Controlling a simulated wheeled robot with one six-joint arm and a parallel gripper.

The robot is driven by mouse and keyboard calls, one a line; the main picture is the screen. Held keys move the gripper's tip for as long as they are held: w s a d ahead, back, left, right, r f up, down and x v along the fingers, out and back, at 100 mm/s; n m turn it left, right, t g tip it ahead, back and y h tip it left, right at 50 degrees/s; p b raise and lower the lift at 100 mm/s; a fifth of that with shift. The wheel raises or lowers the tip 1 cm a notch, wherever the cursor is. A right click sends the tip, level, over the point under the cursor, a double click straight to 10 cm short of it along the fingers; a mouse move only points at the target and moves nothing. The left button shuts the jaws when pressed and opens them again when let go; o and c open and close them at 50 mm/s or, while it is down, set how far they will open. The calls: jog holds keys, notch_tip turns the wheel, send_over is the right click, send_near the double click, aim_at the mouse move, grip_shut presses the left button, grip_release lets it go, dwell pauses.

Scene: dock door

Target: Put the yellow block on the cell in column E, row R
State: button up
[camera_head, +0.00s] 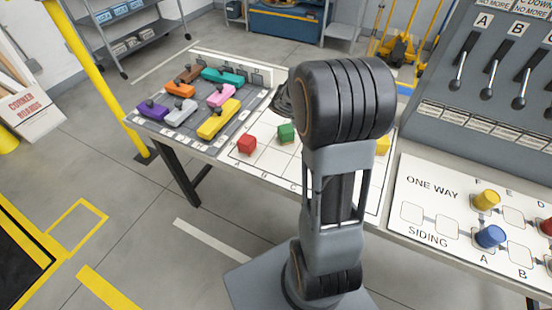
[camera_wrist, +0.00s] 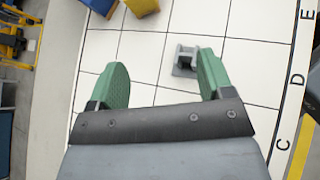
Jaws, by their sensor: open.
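The yellow block (camera_head: 383,145) stands on the white lettered grid board (camera_head: 268,166), partly hidden behind my arm in the head view. In the wrist view the yellow block (camera_wrist: 143,6) is cut by the top edge, beyond my fingers, roughly in line with the letter E. My gripper (camera_wrist: 164,62) has green fingers spread wide with nothing held between them. It is hidden in the head view. The letters C, D and E run along the board's right edge in the wrist view. Row letters are not readable, so I cannot pick out row R.
A grey fixture (camera_wrist: 185,61) stands on the grid near my right finger. A blue block (camera_wrist: 103,6) is left of the yellow one. A red block (camera_head: 246,144) and a green block (camera_head: 286,132) stand on the board's left part. A tray of coloured pieces (camera_head: 160,126) lies farther left.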

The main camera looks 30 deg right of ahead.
jog(key=s+a+r+m+t+y, duration=0.1)
jog(key=a+m+t+y, duration=0.3)
jog(key=a, duration=0.8)
jog(key=s+a+r+m+t+y, duration=0.1)
jog(key=a+m+t+y, duration=0.3)
jog(key=a, duration=0.8)
jog(key=shift+s+a+m+t+y, duration=0.25)
jog(key=shift+s+m+t+y, duration=0.15)
jog(key=shift+s+m+y, duration=0.5)
jog(key=shift+w, duration=0.1)
